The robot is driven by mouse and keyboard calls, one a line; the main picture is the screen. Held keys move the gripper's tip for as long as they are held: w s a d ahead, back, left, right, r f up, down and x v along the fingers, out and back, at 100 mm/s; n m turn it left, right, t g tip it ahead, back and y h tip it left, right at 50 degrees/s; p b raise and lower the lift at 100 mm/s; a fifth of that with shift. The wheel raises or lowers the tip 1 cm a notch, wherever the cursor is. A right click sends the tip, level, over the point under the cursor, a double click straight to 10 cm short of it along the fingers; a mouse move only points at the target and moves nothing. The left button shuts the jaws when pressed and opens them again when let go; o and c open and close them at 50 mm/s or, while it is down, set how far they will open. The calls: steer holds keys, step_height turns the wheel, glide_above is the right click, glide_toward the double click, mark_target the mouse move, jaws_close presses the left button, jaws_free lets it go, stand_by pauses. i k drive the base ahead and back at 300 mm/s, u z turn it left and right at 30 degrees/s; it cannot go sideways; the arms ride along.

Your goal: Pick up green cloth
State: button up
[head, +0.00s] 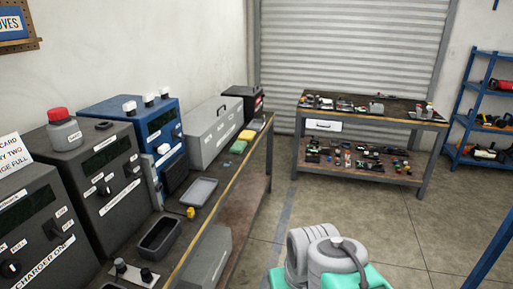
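A small green cloth (239,146) lies on the long workbench (226,178) along the left wall, near the bench's front edge and towards its far end. A flat yellow item (247,135) lies just behind it. Nothing covers the cloth in the head view. My gripper is not in view. Only grey and teal parts of my own body show at the bottom, well apart from the cloth.
Grey and blue charger boxes (133,130) and a grey toolbox (213,130) line the bench's wall side. A grey tray (199,191) and an open dark bin (160,237) sit nearer. A cluttered table (436,119) stands at the back. The middle floor (345,205) is clear.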

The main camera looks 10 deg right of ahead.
mark_target(239, 146)
steer(key=z, duration=0.7)
steer(key=i, duration=4.6)
steer(key=u, duration=4.95)
steer(key=i, duration=0.5)
